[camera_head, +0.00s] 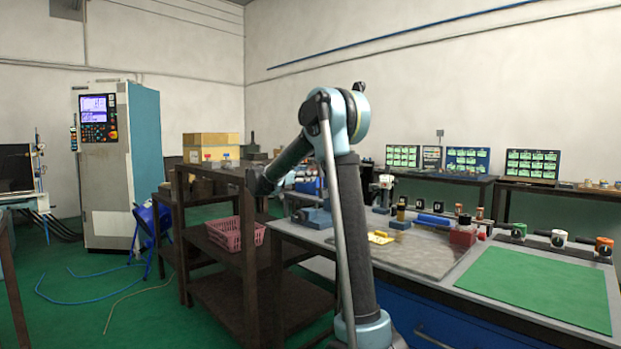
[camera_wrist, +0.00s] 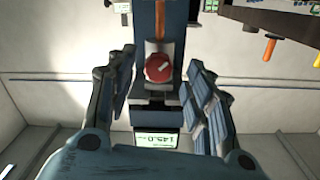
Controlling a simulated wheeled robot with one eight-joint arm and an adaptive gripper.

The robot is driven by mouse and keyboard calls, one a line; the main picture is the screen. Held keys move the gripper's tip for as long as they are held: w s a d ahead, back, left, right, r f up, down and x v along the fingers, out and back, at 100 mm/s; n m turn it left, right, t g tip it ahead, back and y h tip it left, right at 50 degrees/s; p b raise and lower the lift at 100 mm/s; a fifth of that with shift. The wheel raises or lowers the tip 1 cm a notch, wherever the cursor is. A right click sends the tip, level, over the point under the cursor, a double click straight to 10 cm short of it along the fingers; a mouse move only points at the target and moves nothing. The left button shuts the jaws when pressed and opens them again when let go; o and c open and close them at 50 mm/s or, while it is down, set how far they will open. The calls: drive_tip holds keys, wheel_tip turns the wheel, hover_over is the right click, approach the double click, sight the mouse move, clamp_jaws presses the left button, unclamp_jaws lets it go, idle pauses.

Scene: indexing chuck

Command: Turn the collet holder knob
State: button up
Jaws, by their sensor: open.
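A round red knob (camera_wrist: 159,69) with a pale mark sits on a dark blue fixture (camera_wrist: 160,108) in the wrist view. The fixture carries a small lit display (camera_wrist: 157,140), its digits small and hard to read. My gripper (camera_wrist: 160,60) is open, with one finger left of the knob and the other right of it. Clear gaps show on both sides, and neither finger seems to touch the knob. I cannot tell how far the fingertips are from it in depth. In the head view my arm hides the gripper and the knob.
A dark shelf (camera_head: 210,240) with a pink basket (camera_head: 234,233) stands left of my arm. The bench on the right holds a green mat (camera_head: 540,283), a grey board (camera_head: 420,250) and several small tools. An orange-handled tool (camera_wrist: 269,49) shows at upper right in the wrist view.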

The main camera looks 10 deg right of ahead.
drive_tip(key=v, duration=0.8)
drive_tip(key=s+d+f+n+g+y, duration=0.2)
drive_tip(key=s+d+f, duration=0.2)
drive_tip(key=s, duration=0.4)
drive_tip(key=s+d+f+n+g+y, duration=0.2)
drive_tip(key=s+d+f, duration=0.3)
drive_tip(key=s+d, duration=0.2)
drive_tip(key=s+d+f+n+g+y, duration=0.2)
drive_tip(key=s+d+f, duration=0.3)
drive_tip(key=s, duration=0.5)
drive_tip(key=shift+s+d+f+n, duration=0.1)
drive_tip(key=shift+s+d+n, duration=0.05)
drive_tip(key=shift+d+n, duration=0.15)
drive_tip(key=s+a+f+n+g+y, duration=0.1)
drive_tip(key=s+a+f+n+y, duration=0.2)
drive_tip(key=s+f, duration=0.7)
drive_tip(key=s+a+f+n+g+y, duration=0.1)
drive_tip(key=s+a+f+n+y, duration=0.2)
drive_tip(key=s+f, duration=0.7)
drive_tip(key=s+n+y, duration=0.1)
drive_tip(key=s+y, duration=0.1)
drive_tip(key=s, duration=0.2)
drive_tip(key=shift+s+a+y, duration=0.25)
drive_tip(key=shift+s+y, duration=0.05)
